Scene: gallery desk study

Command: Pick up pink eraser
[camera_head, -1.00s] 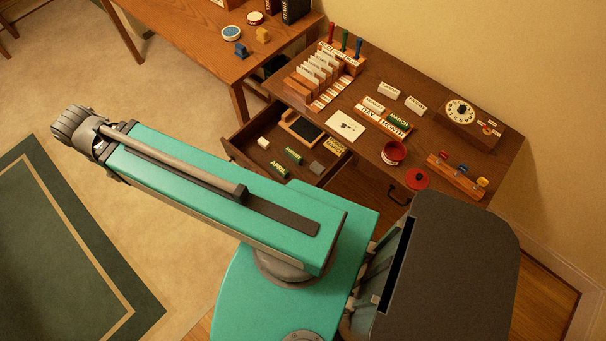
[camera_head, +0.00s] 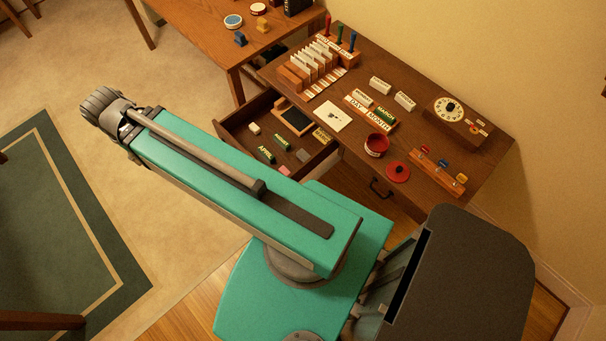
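A small pink block (camera_head: 284,171), which looks like the pink eraser, lies in the front part of the open desk drawer (camera_head: 322,156). My arm's teal link partly covers the near side of the drawer and passes close by the pink block in the picture. Part of the block may be hidden behind it. My gripper's fingers do not show; only a grey ribbed end of my arm is seen at the upper left, over the carpet.
The drawer also holds a white block (camera_head: 254,129), a dark-faced tray (camera_head: 294,119), green label blocks (camera_head: 265,154) and a grey block (camera_head: 302,156). On the desk (camera_head: 440,139) stand a card rack, a red pot (camera_head: 376,145), its lid and a dial box.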

